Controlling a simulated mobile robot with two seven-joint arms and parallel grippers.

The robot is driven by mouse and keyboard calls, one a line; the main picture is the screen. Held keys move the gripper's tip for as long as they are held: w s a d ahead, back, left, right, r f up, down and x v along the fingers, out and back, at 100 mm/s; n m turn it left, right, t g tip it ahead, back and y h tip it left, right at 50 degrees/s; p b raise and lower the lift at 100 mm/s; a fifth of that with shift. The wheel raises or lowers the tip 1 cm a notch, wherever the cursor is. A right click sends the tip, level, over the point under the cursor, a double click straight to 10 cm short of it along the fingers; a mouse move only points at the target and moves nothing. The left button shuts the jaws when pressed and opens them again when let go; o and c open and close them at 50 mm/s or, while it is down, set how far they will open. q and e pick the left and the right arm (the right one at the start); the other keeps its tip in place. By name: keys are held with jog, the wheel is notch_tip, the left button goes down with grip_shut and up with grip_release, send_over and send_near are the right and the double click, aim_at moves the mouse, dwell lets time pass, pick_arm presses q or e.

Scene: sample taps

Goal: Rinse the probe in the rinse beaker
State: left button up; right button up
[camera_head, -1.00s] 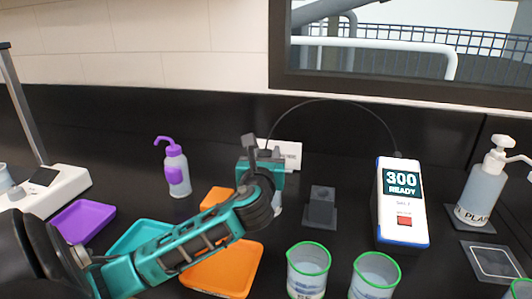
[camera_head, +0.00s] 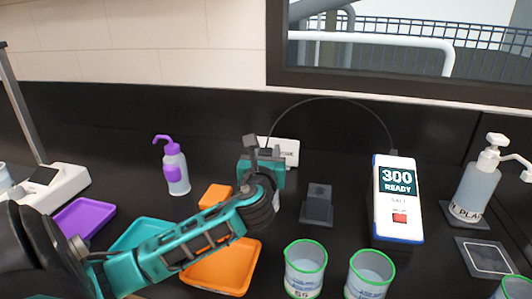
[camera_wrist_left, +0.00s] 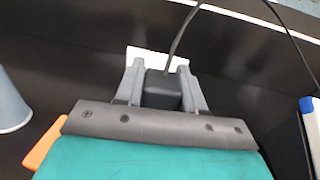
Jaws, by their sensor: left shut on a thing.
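My left gripper (camera_head: 263,152) is shut on the probe, a dark block with a cable on top. The probe (camera_wrist_left: 162,92) shows between the two fingers in the left wrist view. Its lower end is hidden by my gripper. The cable (camera_head: 322,98) arches right to the salt meter (camera_head: 397,199), which reads 300 READY. A white card (camera_head: 287,150) stands just behind the gripper, its text mostly covered. A pale sliver (camera_head: 277,201) shows beside my wrist; it may be the rinse beaker, but I cannot tell whether the probe is in it. My right gripper is not in view.
Two green-rimmed beakers (camera_head: 305,269) (camera_head: 370,276) stand at front. A dark holder (camera_head: 317,204) stands right of my gripper. A purple-capped bottle (camera_head: 175,170) is left. Orange (camera_head: 243,284) and purple (camera_head: 80,221) trays lie in front and left. A pump bottle (camera_head: 474,190) stands right.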

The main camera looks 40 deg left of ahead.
pick_arm(q)
notch_tip(320, 180, up, 3)
jog(key=p, duration=0.3)
jog(key=shift+r, duration=3.35)
